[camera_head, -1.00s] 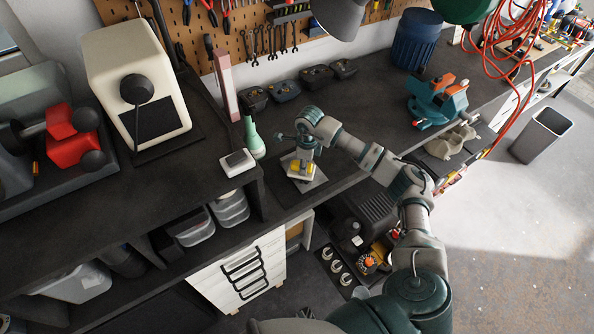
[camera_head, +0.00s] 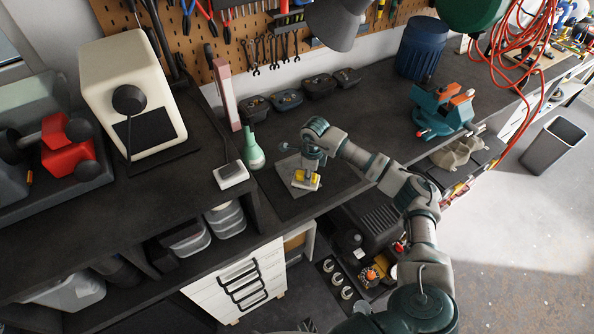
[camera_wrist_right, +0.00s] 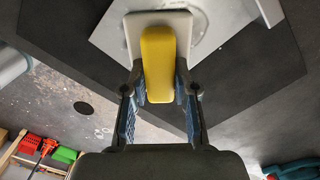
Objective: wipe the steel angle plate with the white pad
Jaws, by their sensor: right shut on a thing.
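The steel angle plate (camera_head: 284,166) lies on a dark mat on the bench. Its grey face (camera_wrist_right: 226,18) also shows in the right wrist view, with a curved mark on it. The white pad (camera_head: 311,187) has a yellow grip block; in the right wrist view the pad (camera_wrist_right: 131,32) lies over the plate's face. I cannot tell whether it presses on the plate. My right gripper (camera_head: 308,171) is shut on the pad's yellow block, its fingers (camera_wrist_right: 160,93) on both sides of it. My left gripper is not in view.
A green bottle (camera_head: 253,152) and a white-topped block (camera_head: 231,175) stand left of the plate. Black bins (camera_head: 287,99) line the wall behind. A blue vise (camera_head: 442,108) stands to the right. The bench between the plate and the vise is mostly clear.

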